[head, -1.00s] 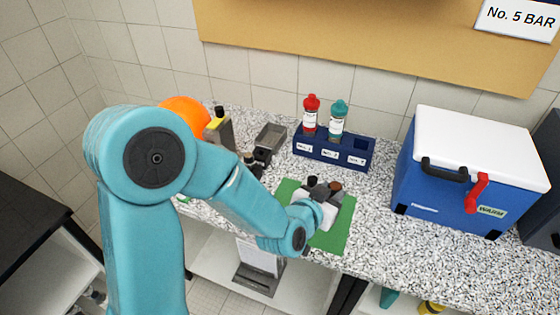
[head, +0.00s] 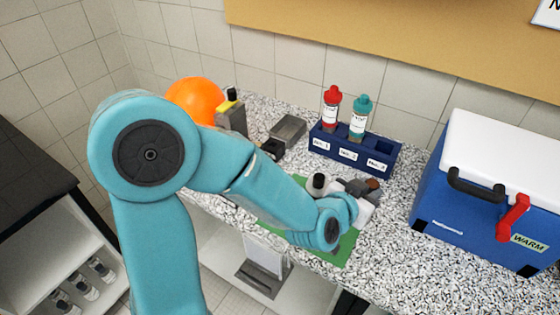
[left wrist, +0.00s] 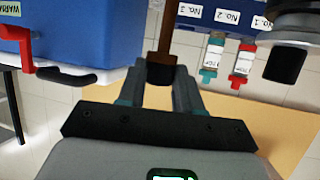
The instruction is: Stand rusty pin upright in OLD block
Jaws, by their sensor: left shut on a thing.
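The rusty pin (left wrist: 165,35) is a brown rod with a dark collar, held between the fingers of my left gripper (left wrist: 160,80) in the left wrist view. In the head view my left gripper (head: 358,188) is over the green mat (head: 347,248), and a brown end of the pin (head: 374,183) shows beside it. The pin's lower part is hidden there. I can read no OLD label; a small dark block (head: 272,149) stands left of the mat, but I cannot tell whether it is the OLD block. My right gripper is not in view.
A black-capped item (head: 318,182) stands close to my left gripper. Behind is a blue rack (head: 335,146) with a red bottle (head: 331,108) and a teal bottle (head: 359,118). A blue cooler (head: 470,205) stands right, a grey tray (head: 289,130) and orange ball (head: 194,100) left.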

